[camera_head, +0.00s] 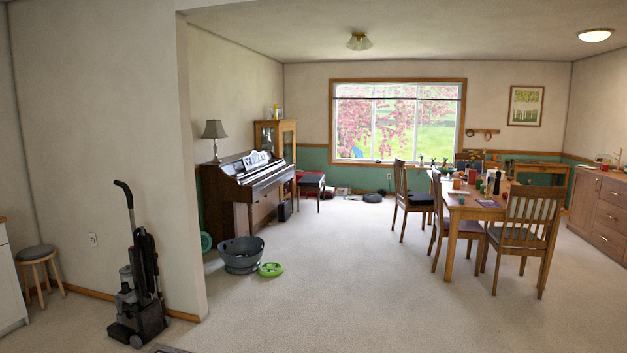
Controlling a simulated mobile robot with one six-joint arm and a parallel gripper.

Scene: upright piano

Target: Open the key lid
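A dark brown upright piano (224,189) stands against the left wall, beyond the near wall's corner. I see it at an angle from its near end. Its keyboard side faces right, into the room. Light sheets or a book stand on top of its front. The key lid is too small and too oblique to tell how far it is open or shut. My gripper is not in view.
A grey tub (241,257) and a green ring-shaped item (270,269) lie on the carpet before the piano. A stool (312,180) stands beyond it. A vacuum cleaner (140,285) stands at near left. A dining table (468,207) with chairs is right. The middle carpet is clear.

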